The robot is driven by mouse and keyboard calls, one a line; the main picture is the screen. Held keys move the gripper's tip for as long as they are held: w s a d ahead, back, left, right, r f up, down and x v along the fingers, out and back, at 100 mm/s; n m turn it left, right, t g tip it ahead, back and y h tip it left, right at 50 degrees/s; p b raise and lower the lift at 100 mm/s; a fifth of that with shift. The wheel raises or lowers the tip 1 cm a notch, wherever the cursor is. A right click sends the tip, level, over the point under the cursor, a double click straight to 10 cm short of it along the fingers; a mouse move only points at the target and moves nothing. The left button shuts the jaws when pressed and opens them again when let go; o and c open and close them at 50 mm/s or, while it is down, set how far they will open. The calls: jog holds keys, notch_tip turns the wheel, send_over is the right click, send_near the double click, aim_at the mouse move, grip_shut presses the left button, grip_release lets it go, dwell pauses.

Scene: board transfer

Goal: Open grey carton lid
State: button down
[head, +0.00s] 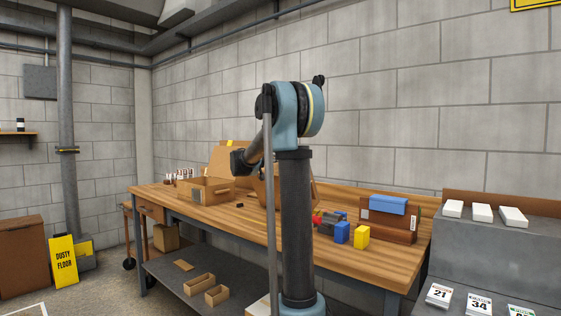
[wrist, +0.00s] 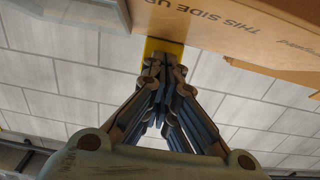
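An open brown cardboard carton (head: 207,190) stands on the left part of the workbench. A raised cardboard panel (head: 222,160) stands up behind it, with a small yellow patch (head: 229,142) at its top edge. I see no carton that is clearly grey. My gripper (wrist: 163,62) has its fingers drawn together in the wrist view. Its tips overlap a yellow piece (wrist: 155,45) at the edge of a cardboard panel (wrist: 225,25) printed "THIS SIDE UP". The yellow spreads to both sides behind the tips; contact cannot be told. In the head view my arm hides the fingers.
The wooden workbench (head: 345,258) also holds a second cardboard box (head: 308,192), partly behind my arm, blue (head: 342,232) and yellow (head: 362,236) blocks, and a brown case (head: 388,226). A grey stepped stand (head: 490,255) is at the right. A block wall (head: 440,110) is behind the bench.

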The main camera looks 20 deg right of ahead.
jog(key=shift+w+d+f, duration=0.1)
jog(key=shift+w+d, duration=0.1)
jog(key=shift+d, duration=0.3)
jog(key=shift+w+d+f, duration=0.1)
jog(key=shift+w+d, duration=0.05)
jog(key=shift+d, duration=0.3)
dwell(0.4)
jog(key=shift+w+v, duration=0.2)
jog(key=shift+v, duration=2)
jog(key=shift+a+f, duration=0.35)
jog(key=shift+a, duration=0.3)
jog(key=shift+s+a+r, duration=0.3)
jog(key=shift+s+a, duration=0.5)
jog(key=shift+s, duration=0.15)
